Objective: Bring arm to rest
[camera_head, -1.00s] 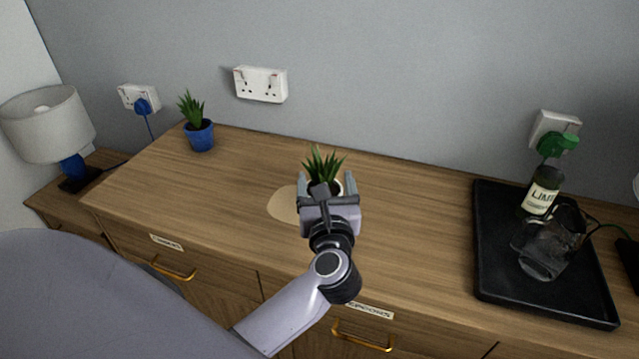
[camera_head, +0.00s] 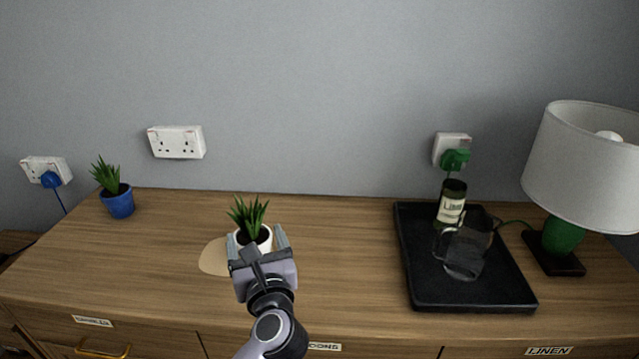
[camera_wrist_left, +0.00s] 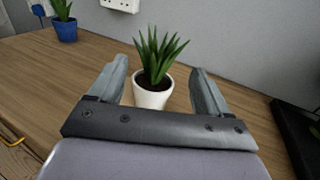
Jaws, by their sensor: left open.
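My left gripper (camera_head: 259,248) is low over the wooden dresser top, with its arm coming up from the bottom of the head view. Its jaws are open, one finger on each side of a green plant in a white pot (camera_head: 262,238). The left wrist view shows the white pot (camera_wrist_left: 153,95) upright on the wood, between and beyond the open fingers (camera_wrist_left: 163,88), with gaps at both sides. My right gripper is not in view.
A pale round mat (camera_head: 213,257) lies left of the white pot. A blue-potted plant (camera_head: 118,203) stands at the left. A black tray (camera_head: 420,285) at right carries a bottle (camera_head: 451,205) and glass jug (camera_head: 464,252). A green-based lamp (camera_head: 563,238) stands farther right.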

